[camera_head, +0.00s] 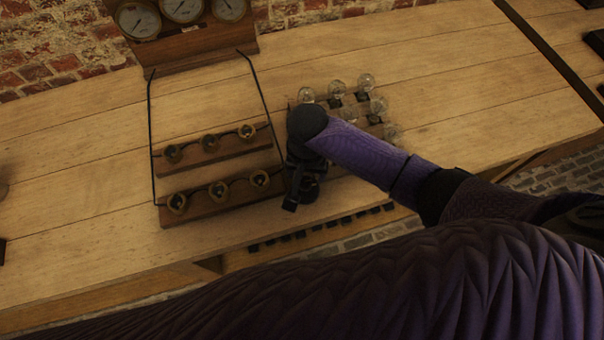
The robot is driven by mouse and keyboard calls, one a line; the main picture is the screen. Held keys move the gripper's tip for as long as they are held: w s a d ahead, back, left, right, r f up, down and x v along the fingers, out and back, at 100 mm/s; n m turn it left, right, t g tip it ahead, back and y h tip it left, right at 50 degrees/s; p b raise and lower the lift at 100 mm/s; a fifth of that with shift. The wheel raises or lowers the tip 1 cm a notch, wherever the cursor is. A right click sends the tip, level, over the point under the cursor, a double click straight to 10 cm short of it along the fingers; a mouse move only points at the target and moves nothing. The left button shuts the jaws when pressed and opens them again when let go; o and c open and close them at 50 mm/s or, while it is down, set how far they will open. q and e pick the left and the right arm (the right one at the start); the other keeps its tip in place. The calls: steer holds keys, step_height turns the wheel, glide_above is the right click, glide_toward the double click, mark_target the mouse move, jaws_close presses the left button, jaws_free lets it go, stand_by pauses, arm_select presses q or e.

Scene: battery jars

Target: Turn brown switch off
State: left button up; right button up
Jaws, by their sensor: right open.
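My right arm comes in from the right over the wooden table. My right gripper (299,196) is black and open, pointing down beside the right end of the lower wooden board (228,203). That board bears a row of three round brown-rimmed fittings (219,190). A second board (215,153) with three similar fittings lies behind it. I cannot tell which part is the brown switch, or whether it is on or off. The gripper and forearm hide part of the table between these boards and the glass bulbs. My left gripper is not in view.
Several glass bulbs (366,83) stand behind and beside my right forearm. A wooden panel with three dials (182,10) stands at the back, with black wires running to the boards. A row of dark pieces (330,224) lines the front edge.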

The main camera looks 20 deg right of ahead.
mark_target(306, 180)
step_height(306, 180, down, 4)
steer(key=shift+r+b, duration=0.2)
steer(key=shift+b, duration=0.3)
steer(key=shift+w, duration=0.1)
jaws_close()
